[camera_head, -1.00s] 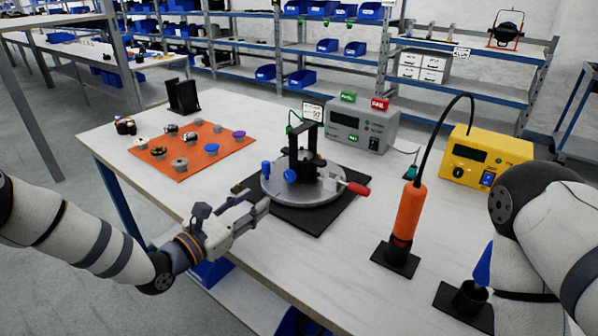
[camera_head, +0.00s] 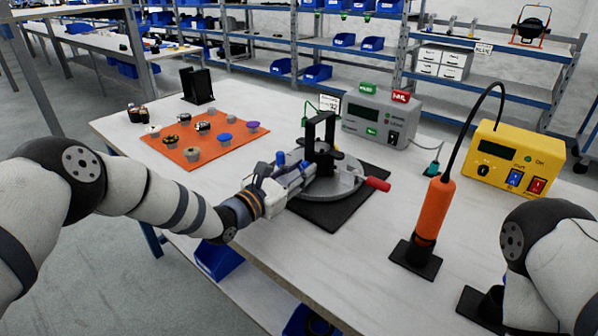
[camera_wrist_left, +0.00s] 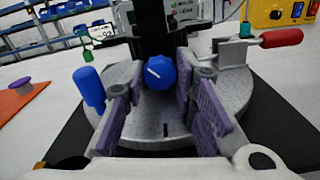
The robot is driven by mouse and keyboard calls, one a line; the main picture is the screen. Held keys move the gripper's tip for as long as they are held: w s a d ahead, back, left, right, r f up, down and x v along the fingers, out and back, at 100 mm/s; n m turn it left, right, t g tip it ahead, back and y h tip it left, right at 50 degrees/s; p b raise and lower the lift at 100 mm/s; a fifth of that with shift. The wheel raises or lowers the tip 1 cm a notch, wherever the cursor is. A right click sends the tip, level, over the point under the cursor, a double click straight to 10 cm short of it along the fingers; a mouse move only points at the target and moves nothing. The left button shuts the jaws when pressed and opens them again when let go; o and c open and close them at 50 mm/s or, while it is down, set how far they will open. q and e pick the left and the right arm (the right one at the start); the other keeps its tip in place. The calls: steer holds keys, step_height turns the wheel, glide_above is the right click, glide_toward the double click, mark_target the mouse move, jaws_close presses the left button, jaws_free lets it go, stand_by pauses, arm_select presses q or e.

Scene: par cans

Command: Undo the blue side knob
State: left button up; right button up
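The blue side knob (camera_wrist_left: 160,72), with a white line on its face, sits low on the black upright (camera_wrist_left: 161,25) of a round grey fixture (camera_wrist_left: 235,88). My left gripper (camera_wrist_left: 161,80) is open, its purple-padded fingers on either side of the knob in the wrist view. I see gaps between the pads and the knob; whether the tips reach it in depth I cannot tell. In the head view the left gripper (camera_head: 298,176) is at the fixture's left side and mostly hides the knob. My right arm shows at the right edge; its gripper is out of view.
A blue post (camera_wrist_left: 89,88) stands close outside the left finger. A red-handled clamp (camera_head: 377,184) sticks out right. An orange mat (camera_head: 188,154) with several knobs lies left. An orange tool (camera_head: 436,212), a yellow box (camera_head: 513,160) and a grey box (camera_head: 380,120) stand right and behind.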

arm_select(q)
jaws_close()
steer(key=shift+n, duration=0.4)
steer(key=n, duration=0.2)
steer(key=shift+a+n, duration=0.1)
steer(key=shift+n, duration=2)
steer(key=o, duration=0.6)
jaws_free()
